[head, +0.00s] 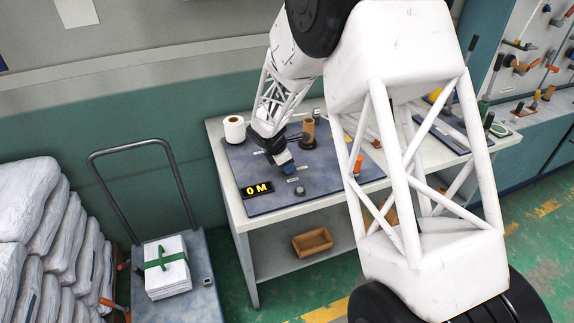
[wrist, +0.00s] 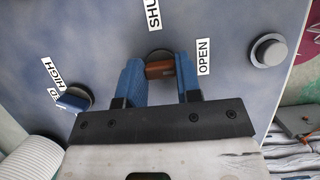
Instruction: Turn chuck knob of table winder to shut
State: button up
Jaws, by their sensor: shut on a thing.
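The chuck knob (wrist: 160,70) is a small reddish-brown bar on a dark round base in the wrist view. Labels stand around it: OPEN (wrist: 203,57) to its right and a cut-off label starting SHU (wrist: 154,14) above it. The knob's bar lies roughly sideways in the picture, between the two blue fingers of my gripper (wrist: 161,76). My gripper is shut on it. In the head view my gripper (head: 284,165) is down at the blue winder board (head: 240,165) and hides the knob.
A blue knob (wrist: 74,102) by a HIGH label and a grey round button (wrist: 268,52) flank the chuck knob. On the board are a "0 M" display (head: 257,190) and a brown core (head: 308,130). A white roll (head: 234,130) stands at the back left.

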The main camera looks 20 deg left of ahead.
jog(key=shift+m, duration=0.5)
jog(key=m+g, duration=0.1)
jog(key=m, duration=0.1)
jog(key=shift+w+m+h, duration=0.1)
jog(key=shift+m+h, duration=0.2)
jog(key=shift+h, duration=0.1)
jog(key=m+g, duration=0.1)
jog(key=m, duration=0.1)
jog(key=m+g, duration=0.1)
jog(key=m, duration=0.2)
jog(key=shift+w+m+h, duration=0.1)
jog(key=shift+m+h, duration=0.2)
jog(key=m+g, duration=0.2)
jog(key=m, duration=0.2)
jog(key=m+g+y, duration=0.1)
jog(key=m, duration=0.3)
jog(key=shift+w+m, duration=0.1)
jog(key=shift+m, duration=0.2)
jog(key=o, duration=0.9)
